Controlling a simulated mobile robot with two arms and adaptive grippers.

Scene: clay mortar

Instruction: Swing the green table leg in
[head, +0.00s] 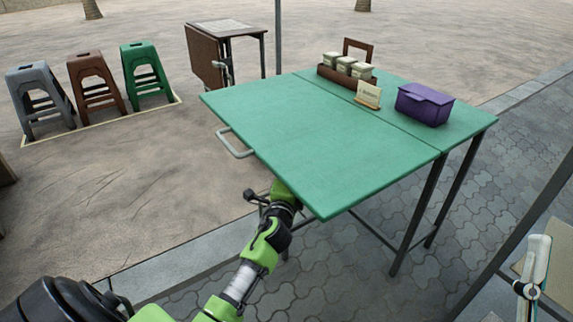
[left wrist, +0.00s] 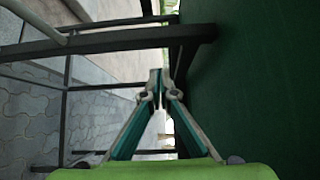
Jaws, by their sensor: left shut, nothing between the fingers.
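The green table (head: 310,155) stands with its near leaf raised and level. Dark bars (left wrist: 120,43) of its leg frame cross the left wrist view, beside the table's dark green underside (left wrist: 260,80). Which bar is the swinging leg I cannot tell. Two dark legs (head: 420,217) stand under the right end. My left arm reaches up to the table's near left edge, its gripper mostly hidden there in the head view. In the left wrist view my left gripper (left wrist: 161,88) is shut and empty, its tips just below a dark bar; contact cannot be told.
A grey handle (head: 236,146) sticks out from the table's left edge. A purple box (head: 424,104), a caddy of jars (head: 346,72) and a small sign (head: 368,95) stand on top. Stools (head: 144,76) and a brown folding table (head: 204,55) stand beyond, on sand.

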